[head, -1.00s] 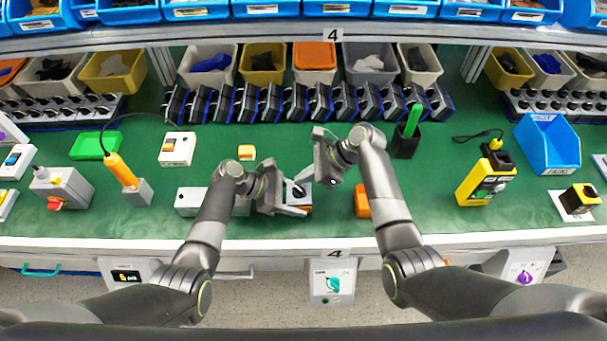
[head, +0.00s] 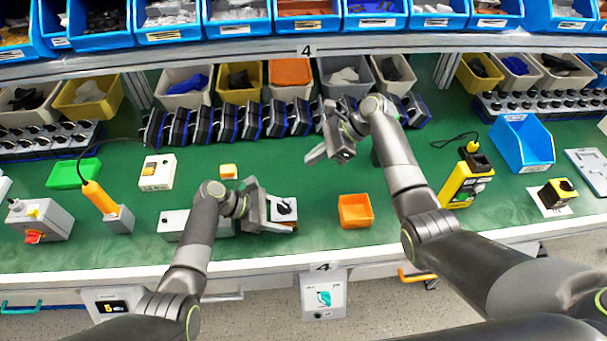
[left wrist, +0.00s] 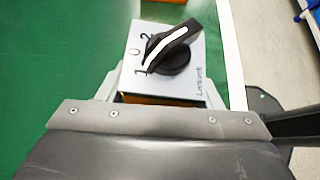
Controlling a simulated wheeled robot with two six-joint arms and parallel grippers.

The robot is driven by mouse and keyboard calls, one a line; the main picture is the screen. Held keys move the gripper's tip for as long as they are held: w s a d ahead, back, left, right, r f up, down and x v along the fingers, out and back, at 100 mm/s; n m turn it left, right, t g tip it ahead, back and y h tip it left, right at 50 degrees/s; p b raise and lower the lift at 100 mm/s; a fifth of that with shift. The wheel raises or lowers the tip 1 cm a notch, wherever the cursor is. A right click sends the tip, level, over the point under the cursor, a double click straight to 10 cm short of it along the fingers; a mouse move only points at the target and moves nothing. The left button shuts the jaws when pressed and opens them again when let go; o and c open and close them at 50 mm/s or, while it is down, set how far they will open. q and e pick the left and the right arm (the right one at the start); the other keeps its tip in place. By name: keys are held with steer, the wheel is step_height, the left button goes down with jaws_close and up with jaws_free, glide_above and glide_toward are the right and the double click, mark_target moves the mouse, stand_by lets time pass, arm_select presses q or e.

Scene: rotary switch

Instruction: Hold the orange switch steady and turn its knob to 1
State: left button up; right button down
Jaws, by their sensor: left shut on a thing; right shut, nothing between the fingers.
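The orange switch (head: 281,202) has a pale top plate, and its orange body shows under the plate in the left wrist view (left wrist: 190,84). Its black knob (left wrist: 172,54) carries a white line whose lower-left end points at the printed 1. The 0 and 2 lie further up that side. My left gripper (head: 280,211) is shut on the switch body, with a finger on each side. It holds the switch near the bench's front. My right gripper (head: 314,156) is shut and empty, up and right of the switch, apart from it.
An orange open bin (head: 355,211) stands right of the switch. A grey box (head: 175,223) sits left, partly behind my left arm. A small yellow-orange block (head: 228,171) lies behind. A row of black-and-blue units (head: 225,122) lines the back. Green bench is clear between switch and bin.

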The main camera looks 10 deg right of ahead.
stand_by(0.3)
arm_select(q)
steer(key=o, duration=1.1)
steer(key=v, duration=1.2)
